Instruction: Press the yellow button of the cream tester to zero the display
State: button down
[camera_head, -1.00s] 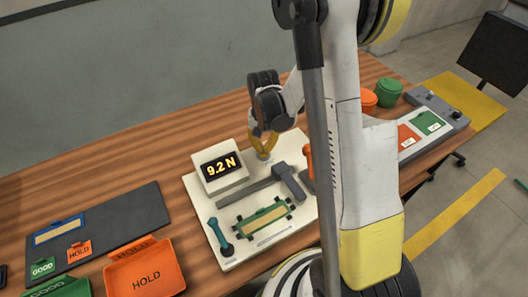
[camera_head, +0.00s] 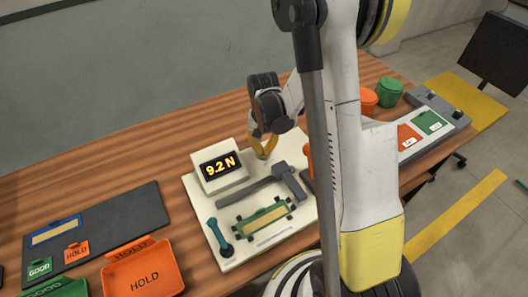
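The cream tester (camera_head: 208,238) lies on the wooden table, with a raised display box whose screen (camera_head: 220,166) reads 9.2 N in yellow on black. A grey bar and block (camera_head: 284,178), a green-framed piece (camera_head: 263,218) and a teal lever (camera_head: 218,232) are on its plate. My gripper (camera_head: 264,156) points down behind the grey block, to the right of the display, with yellow fingers low over the tester's back part. The fingers look close together at the tips, but whether they are shut is too small to tell. I cannot make out the yellow button.
An orange HOLD tray (camera_head: 145,278), a green tray (camera_head: 62,289) and a dark mat (camera_head: 130,213) with cards are at left. Orange (camera_head: 368,100) and green (camera_head: 390,92) cups and a grey panel (camera_head: 440,118) stand at right. My arm hides the tester's right side.

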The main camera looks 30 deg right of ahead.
jog(key=shift+f+b, duration=0.35)
jog(key=shift+b, duration=0.05)
dwell(0.6)
jog(key=shift+r, duration=0.1)
notch_tip(320, 180, up, 10)
jog(key=p, duration=0.6)
jog(key=shift+p, duration=0.4)
dwell(0.5)
jog(key=s+a+r+n+t, duration=0.3)
jog(key=s+a+r, duration=0.2)
jog(key=s+r, duration=0.2)
jog(key=s+a+r+n+t, duration=0.3)
jog(key=s+r, duration=0.4)
jog(key=r, duration=0.4)
jog(key=shift+a+r+t+b, duration=0.3)
jog(key=shift+a+t, duration=0.3)
jog(key=shift+a, duration=0.5)
